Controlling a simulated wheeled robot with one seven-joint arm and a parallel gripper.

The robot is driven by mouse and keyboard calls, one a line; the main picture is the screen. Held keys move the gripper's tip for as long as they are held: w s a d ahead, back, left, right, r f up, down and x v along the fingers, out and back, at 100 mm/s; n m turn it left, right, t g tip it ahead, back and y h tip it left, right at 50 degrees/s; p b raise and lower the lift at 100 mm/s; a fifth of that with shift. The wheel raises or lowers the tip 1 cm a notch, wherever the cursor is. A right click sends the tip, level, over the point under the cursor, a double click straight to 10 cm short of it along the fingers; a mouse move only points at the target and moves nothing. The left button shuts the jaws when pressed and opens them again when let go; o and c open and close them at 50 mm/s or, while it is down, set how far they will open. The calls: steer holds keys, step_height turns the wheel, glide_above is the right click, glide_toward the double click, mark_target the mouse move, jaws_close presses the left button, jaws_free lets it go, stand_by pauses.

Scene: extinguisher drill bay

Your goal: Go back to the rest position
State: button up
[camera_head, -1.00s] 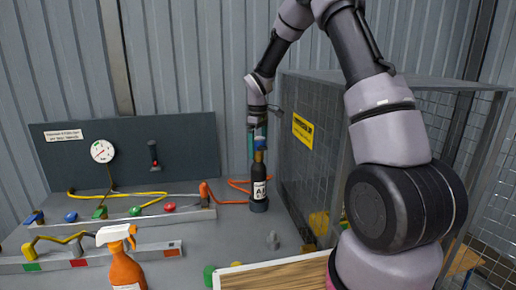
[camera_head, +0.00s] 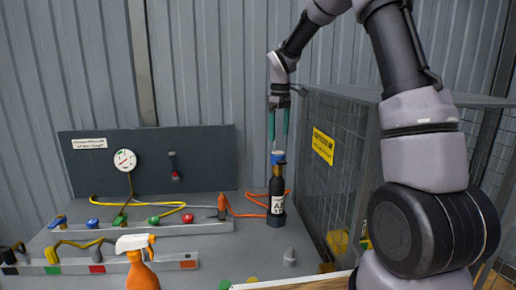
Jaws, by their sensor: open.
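My gripper (camera_head: 279,128) points straight down above the black bottle (camera_head: 277,190), with its two teal fingers apart. The fingertips are a little above or near the bottle's blue top (camera_head: 278,157), and nothing is held between them. The bottle has a white label and stands upright in a dark round base at the back right of the grey bench. My arm rises on the right and bends over to the bottle.
A wire cage (camera_head: 345,150) with a yellow sign stands close to the right of the bottle. An orange spray bottle (camera_head: 141,272) stands at the front. Rails with coloured fittings (camera_head: 150,229) and hoses lie left. A gauge board (camera_head: 150,165) stands behind.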

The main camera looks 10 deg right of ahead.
steer(key=s+d+r+m+t, duration=0.2)
steer(key=s+r+m, duration=0.1)
steer(key=s+r, duration=0.45)
steer(key=s+d+r+m+t, duration=0.1)
steer(key=s+r+m, duration=0.1)
steer(key=s, duration=0.5)
steer(key=s+d+r+m+t+y, duration=0.1)
steer(key=s+r+m+t, duration=0.1)
steer(key=s+m, duration=0.3)
steer(key=s+d+r+m+t+y, duration=0.1)
steer(key=s+r+m+t, duration=0.1)
steer(key=s, duration=0.9)
steer(key=shift+d+r+m, duration=0.3)
steer(key=shift+m, duration=0.4)
